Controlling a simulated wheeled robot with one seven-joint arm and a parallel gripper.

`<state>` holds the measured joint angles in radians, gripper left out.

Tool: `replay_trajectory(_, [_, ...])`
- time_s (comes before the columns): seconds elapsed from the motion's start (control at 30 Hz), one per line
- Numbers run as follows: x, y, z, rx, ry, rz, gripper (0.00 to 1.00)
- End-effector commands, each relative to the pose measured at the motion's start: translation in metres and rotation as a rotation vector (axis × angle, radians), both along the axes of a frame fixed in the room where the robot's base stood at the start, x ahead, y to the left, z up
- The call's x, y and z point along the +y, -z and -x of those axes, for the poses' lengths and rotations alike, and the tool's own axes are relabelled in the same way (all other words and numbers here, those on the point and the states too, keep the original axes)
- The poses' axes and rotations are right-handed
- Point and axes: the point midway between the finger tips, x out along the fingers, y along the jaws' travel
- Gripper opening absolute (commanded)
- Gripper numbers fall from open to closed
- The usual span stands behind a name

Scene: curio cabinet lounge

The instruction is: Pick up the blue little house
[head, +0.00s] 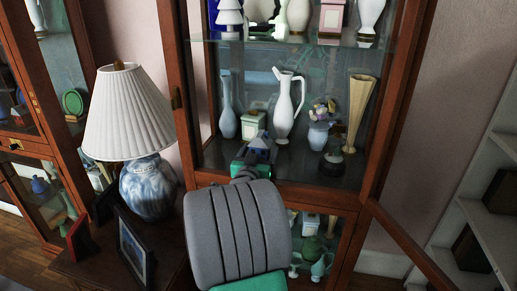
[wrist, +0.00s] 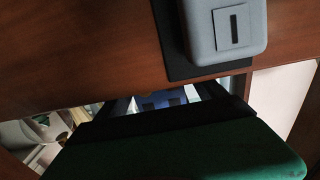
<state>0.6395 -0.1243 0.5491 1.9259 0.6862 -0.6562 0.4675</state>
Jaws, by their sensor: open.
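The blue little house (head: 261,145) stands near the front of the cabinet's middle shelf in the head view, with its roof showing and its lower part partly hidden by my gripper. My gripper (head: 250,166), green and dark, reaches the front of this shelf just before the house. In the wrist view a blue surface with dark windows, which looks like the house (wrist: 164,103), shows in the gap beyond the dark edge of my gripper. My gripper is open, and contact with the house cannot be made out.
A small white-and-green box (head: 254,124) stands behind the house. A blue vase (head: 228,108), white pitcher (head: 288,108), flower vase (head: 319,128), dark ornament (head: 332,160) and tan vase (head: 359,105) share the shelf. The cabinet door (head: 405,237) hangs open at right. A lamp (head: 130,112) stands left.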

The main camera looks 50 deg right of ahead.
Motion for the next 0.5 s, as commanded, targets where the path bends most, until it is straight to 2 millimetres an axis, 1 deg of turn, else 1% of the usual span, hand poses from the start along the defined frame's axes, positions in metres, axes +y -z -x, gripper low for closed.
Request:
replay_trajectory(0.13, [0.0007,0.0001,-0.0003,0.000,-0.001,0.000,0.80])
replay_trajectory(0.17, [0.0007,0.0002,-0.0004,0.000,-0.001,0.000,0.78])
replay_trajectory(0.5, [0.0011,0.0002,-0.0003,0.000,-0.001,0.000,0.51])
